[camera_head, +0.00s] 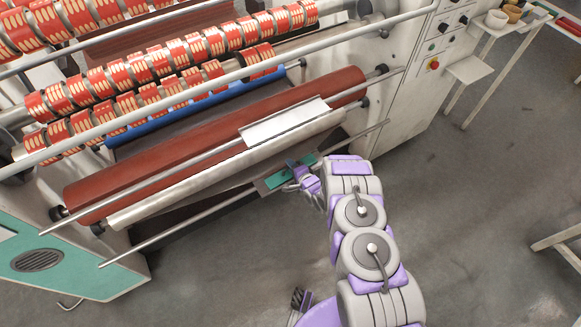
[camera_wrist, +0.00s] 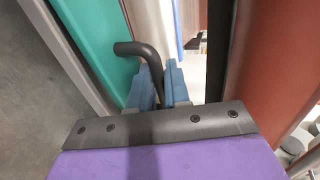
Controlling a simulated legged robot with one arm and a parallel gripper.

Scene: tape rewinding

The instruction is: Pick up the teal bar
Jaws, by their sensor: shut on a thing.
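The teal bar (camera_head: 279,179) is at the front of the machine, below the silver roller. In the wrist view the teal bar (camera_wrist: 103,38) runs along the left side as a broad flat face. A dark bent handle (camera_wrist: 147,52) sticks out from it and curves down between my fingers. My gripper (camera_head: 300,176) reaches the bar from the right in the head view. In the wrist view my gripper (camera_wrist: 159,88) has its blue fingers closed around the handle. The fingertips partly hide the handle's lower end.
A red-brown roller (camera_head: 215,142) and a silver roller (camera_head: 215,176) lie just behind the bar, with thin metal rods (camera_head: 190,224) in front. A white control cabinet (camera_head: 425,85) stands right. The grey floor (camera_head: 470,210) is open in front.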

